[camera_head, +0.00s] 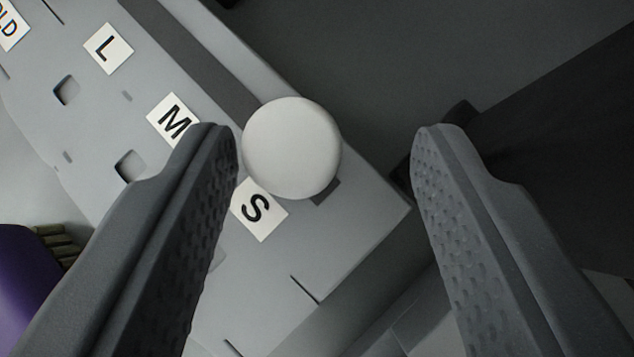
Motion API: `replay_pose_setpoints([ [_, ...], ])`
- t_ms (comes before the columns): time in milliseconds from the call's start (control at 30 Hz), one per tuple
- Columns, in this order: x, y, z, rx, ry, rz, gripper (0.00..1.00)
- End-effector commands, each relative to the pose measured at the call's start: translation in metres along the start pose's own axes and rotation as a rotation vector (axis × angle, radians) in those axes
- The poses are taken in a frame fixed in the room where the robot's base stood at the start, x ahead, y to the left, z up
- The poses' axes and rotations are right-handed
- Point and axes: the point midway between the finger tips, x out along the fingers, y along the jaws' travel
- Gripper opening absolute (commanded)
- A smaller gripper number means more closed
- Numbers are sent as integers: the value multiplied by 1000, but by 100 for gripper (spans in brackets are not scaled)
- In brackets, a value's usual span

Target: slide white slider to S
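The white slider (292,148) is a round white knob on the dark slot (190,45) of a grey panel. It sits beside the S label (259,209), near the slot's lower right end; a short piece of slot shows past it. The M label (172,122) and L label (108,48) lie further up left, with M partly behind my left finger. My gripper (325,145) is open, its two fingers wide apart. The knob appears between them, close to the left finger; I cannot tell whether they touch. The right finger is well apart from it.
The grey panel (335,240) ends in an edge at the right, with dark floor (390,55) beyond. Another label (10,25), partly cut off, is at the top left. A purple object (22,280) and a dark block (570,150) stand at the sides.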

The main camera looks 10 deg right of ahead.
Motion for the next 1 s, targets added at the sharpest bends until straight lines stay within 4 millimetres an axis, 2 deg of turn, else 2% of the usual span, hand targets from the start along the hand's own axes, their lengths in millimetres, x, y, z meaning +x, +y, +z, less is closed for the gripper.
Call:
replay_pose_setpoints([
  [267, 0, -3, -1, -2, 0, -3, 45],
  [433, -8, -3, -2, -1, 1, -4, 45],
  [667, -33, -4, -1, -3, 0, -6, 45],
  [1000, -81, -3, -1, -4, 1, -4, 45],
])
